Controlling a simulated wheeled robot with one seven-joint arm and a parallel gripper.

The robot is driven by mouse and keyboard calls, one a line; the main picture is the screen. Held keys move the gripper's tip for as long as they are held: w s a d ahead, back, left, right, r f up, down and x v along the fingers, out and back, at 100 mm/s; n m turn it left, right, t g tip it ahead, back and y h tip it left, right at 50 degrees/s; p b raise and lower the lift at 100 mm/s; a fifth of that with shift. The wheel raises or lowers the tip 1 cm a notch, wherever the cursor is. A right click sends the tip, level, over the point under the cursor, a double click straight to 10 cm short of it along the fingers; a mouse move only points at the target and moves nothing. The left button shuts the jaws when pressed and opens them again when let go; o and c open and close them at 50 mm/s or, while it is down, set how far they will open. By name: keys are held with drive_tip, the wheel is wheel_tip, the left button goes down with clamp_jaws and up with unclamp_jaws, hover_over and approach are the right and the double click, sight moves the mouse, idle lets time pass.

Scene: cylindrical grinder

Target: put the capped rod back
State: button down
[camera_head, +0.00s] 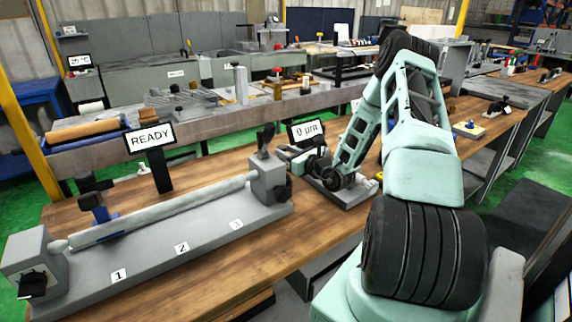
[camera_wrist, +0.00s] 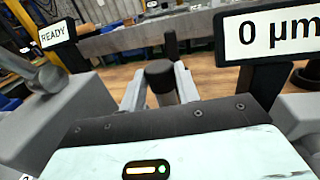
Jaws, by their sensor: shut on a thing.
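The capped rod (camera_wrist: 160,74) shows in the wrist view as a dark round cap on a short grey stem. My gripper (camera_wrist: 159,84) has one grey finger on each side of it and is shut on it. The rod's lower end is hidden behind the gripper body. In the head view my gripper (camera_head: 298,157) is low over the wooden bench, close to the "0 µm" display (camera_head: 307,131). The rod cannot be made out clearly there. The display also shows at the right of the wrist view (camera_wrist: 268,34). I cannot tell whether the rod touches anything below.
The grinder bed (camera_head: 175,255), marked 1, 2 and 3, carries a long grey cylinder (camera_head: 165,208) at the left. Its end block (camera_head: 268,183) stands close left of my gripper. A "READY" sign (camera_head: 152,137) stands behind. A grey base plate (camera_head: 350,193) lies under my wrist.

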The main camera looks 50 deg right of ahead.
drive_tip(key=shift+f, duration=2)
drive_tip(key=shift+f, duration=0.2)
drive_tip(key=c, duration=1)
unclamp_jaws()
drive_tip(key=shift+c, duration=0.2)
drive_tip(key=shift+r, duration=0.1)
drive_tip(key=s, duration=0.4)
drive_tip(key=s+b, duration=0.1)
drive_tip(key=s, duration=0.3)
drive_tip(key=s+a+b, duration=0.1)
drive_tip(key=s, duration=0.3)
